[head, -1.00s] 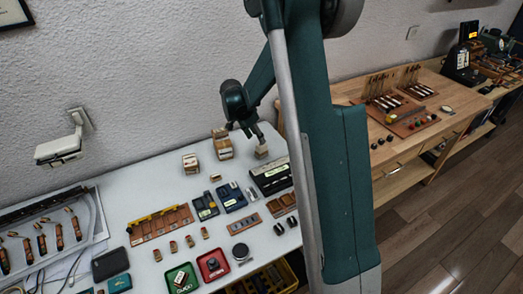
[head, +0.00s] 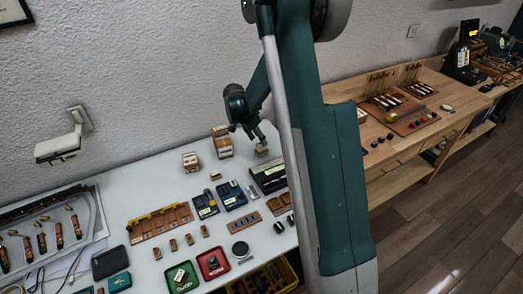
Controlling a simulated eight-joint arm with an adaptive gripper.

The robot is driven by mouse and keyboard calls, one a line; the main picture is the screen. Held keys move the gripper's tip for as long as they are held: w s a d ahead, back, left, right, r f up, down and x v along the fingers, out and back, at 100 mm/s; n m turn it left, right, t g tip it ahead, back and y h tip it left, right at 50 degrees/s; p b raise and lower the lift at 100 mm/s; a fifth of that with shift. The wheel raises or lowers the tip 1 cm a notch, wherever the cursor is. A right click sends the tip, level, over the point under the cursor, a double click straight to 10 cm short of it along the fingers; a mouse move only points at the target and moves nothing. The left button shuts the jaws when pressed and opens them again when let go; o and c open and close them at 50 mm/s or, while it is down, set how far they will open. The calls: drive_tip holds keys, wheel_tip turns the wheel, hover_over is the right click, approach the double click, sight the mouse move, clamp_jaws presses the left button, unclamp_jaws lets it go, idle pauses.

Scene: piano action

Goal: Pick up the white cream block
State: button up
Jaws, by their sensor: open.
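A small pale cream block (head: 261,150) stands on the white table near its back right, close to the wall. My gripper (head: 258,138) points down right above this block, and its fingers are open. At this size I cannot tell whether the fingers touch the block or how far they reach around it. Another pale piece (head: 180,276) lies in the green tray (head: 190,286) at the table's front. It is too small to tell which of the two is the white cream block.
Wooden boxes (head: 222,142) (head: 190,161) stand left of my gripper. A dark case (head: 268,176) lies just in front of it. A red tray (head: 212,263) and several small parts fill the front. White table between the rows is bare.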

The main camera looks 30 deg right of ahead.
sight(261, 148)
drive_tip(key=shift+f, duration=0.1)
drive_tip(key=shift+b+x, duration=0.6)
drive_tip(key=shift+x, duration=1.9)
drive_tip(key=shift+a, duration=0.1)
drive_tip(key=shift+c, duration=0.7)
drive_tip(key=c, duration=0.9)
